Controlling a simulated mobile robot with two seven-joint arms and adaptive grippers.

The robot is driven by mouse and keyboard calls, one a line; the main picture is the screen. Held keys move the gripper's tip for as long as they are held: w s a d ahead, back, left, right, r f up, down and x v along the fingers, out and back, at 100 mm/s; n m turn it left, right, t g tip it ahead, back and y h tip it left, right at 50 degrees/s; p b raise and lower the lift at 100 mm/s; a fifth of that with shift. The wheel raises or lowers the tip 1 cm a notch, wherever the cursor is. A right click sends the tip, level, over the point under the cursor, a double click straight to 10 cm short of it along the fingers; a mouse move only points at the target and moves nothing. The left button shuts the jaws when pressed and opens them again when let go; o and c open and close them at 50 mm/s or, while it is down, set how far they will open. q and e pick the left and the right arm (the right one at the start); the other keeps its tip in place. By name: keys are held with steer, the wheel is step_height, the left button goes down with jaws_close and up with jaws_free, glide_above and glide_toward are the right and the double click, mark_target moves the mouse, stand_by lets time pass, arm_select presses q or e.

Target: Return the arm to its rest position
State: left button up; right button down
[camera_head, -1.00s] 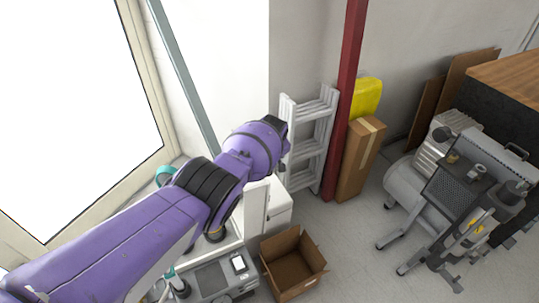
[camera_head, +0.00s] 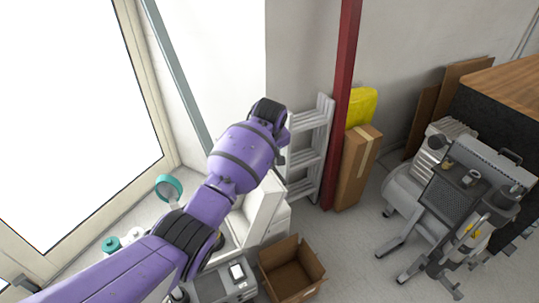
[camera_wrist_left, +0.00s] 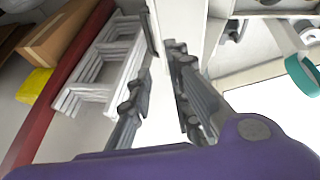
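My left arm is purple with black joints and reaches in from the lower left in the head view, its end raised in front of the white ladder and the wall. Its gripper fingers are mostly hidden behind the wrist there. In the left wrist view my left gripper (camera_wrist_left: 161,48) shows two dark grey fingers with a clear gap between them. It is open and nothing is held between the fingers. My right arm and gripper are not in view.
A white ladder (camera_head: 309,150), red post (camera_head: 342,105) and tall cardboard box (camera_head: 357,168) stand near the wall. An open box (camera_head: 291,268) is on the floor. A compressor (camera_head: 404,190) stands right. A teal ring (camera_head: 168,187) is left of my arm.

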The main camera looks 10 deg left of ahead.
arm_select(q)
steer(key=shift+a+f, duration=0.15)
steer(key=shift+a, duration=0.1)
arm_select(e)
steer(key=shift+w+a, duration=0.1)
